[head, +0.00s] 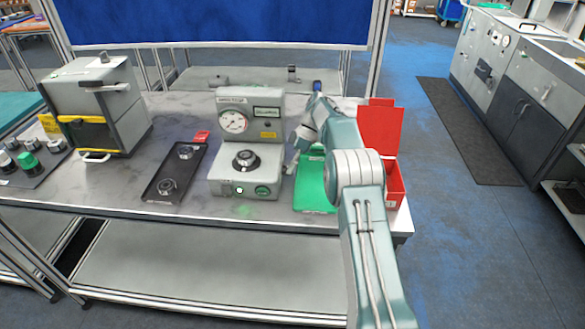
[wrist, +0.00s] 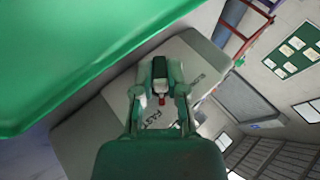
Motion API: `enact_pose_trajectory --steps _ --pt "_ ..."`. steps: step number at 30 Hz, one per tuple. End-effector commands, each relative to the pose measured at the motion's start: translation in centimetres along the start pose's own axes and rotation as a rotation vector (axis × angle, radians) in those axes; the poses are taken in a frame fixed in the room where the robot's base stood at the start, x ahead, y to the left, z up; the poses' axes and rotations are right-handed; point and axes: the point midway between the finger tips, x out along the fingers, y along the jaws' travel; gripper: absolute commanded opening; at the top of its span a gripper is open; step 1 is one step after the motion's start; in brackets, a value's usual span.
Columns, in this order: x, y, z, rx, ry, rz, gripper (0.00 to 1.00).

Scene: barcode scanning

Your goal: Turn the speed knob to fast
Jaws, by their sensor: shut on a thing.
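The grey machine (head: 272,126) with a round dial gauge stands in the middle of the bench. In the wrist view, a grey panel (wrist: 90,140) carries the words SLOW (wrist: 199,82) and FAST (wrist: 154,117). My gripper (wrist: 160,94) is shut on the dark speed knob (wrist: 160,70) between these words. A small red mark (wrist: 162,100) shows between the fingers, on the side towards FAST. Much of the knob is hidden by the fingers. In the head view, my gripper (head: 291,167) is low by the machine's right side, and the knob cannot be made out there.
A green mat (head: 312,197) lies right of the machine, close to my arm. A red bin (head: 394,188) stands behind my arm. A black tray (head: 163,190) with round parts lies to the left. A grey box-shaped machine (head: 125,105) stands further left.

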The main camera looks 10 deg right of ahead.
Motion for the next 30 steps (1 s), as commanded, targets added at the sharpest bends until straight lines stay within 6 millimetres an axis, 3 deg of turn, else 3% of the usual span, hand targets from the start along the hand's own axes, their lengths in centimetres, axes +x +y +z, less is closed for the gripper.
enact_pose_trajectory --steps 4,5,6,7,20,30 --pt "-0.24 -0.01 -0.59 -0.01 0.011 0.017 0.0" --pt "-0.24 -0.01 -0.59 -0.01 0.011 0.017 0.26" --pt "-0.25 -0.02 -0.59 -0.01 0.011 0.016 0.44" --pt "-0.24 -0.03 -0.59 -0.01 0.011 0.016 0.51" --pt "-0.1 -0.26 -0.62 -0.012 0.008 0.017 0.51" --pt "-0.14 -0.61 -0.65 -0.071 0.009 0.158 0.51"
